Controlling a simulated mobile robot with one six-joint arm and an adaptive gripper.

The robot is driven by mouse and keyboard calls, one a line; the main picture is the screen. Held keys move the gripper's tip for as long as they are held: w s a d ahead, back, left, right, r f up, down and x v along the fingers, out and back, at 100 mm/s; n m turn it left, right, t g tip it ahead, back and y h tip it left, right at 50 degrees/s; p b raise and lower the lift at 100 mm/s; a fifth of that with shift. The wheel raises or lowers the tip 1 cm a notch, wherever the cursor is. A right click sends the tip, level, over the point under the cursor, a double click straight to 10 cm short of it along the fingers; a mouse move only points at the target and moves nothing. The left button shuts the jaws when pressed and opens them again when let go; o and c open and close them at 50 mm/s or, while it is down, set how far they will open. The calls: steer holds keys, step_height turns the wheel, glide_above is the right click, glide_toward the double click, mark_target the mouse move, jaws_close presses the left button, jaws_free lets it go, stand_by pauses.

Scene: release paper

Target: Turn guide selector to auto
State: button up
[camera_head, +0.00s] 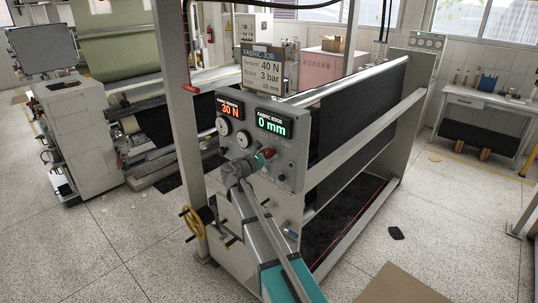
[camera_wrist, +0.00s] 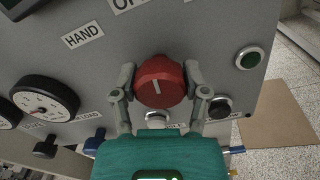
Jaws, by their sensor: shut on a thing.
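The guide selector is a red round knob (camera_wrist: 160,88) with a pale pointer mark, on the grey panel in the wrist view. The mark looks close to upright in that picture. My gripper (camera_wrist: 160,86) has one finger on each side of the knob and is shut on it. A HAND label (camera_wrist: 83,35) is at the knob's upper left; another label (camera_wrist: 128,3) above is cut off by the frame edge. No AUTO label is readable. In the head view, my gripper (camera_head: 258,161) is at the panel, and the red knob (camera_head: 269,153) shows just beyond it.
A green button (camera_wrist: 249,58) sits right of the knob, with a black knob (camera_wrist: 219,107) below it. A pressure gauge (camera_wrist: 40,102) is at the left. Displays read 30 N (camera_head: 230,111) and 0 mm (camera_head: 271,124). A yellow handwheel (camera_head: 192,222) stands at the panel's lower left.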

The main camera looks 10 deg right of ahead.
steer(key=m, duration=0.4)
steer(key=shift+m, duration=1.6)
steer(key=o, duration=1.1)
steer(key=shift+o, duration=0.2)
steer(key=shift+s, duration=0.1)
steer(key=v, duration=1.1)
steer(key=shift+s+a, duration=0.25)
steer(key=shift+a, duration=0.1)
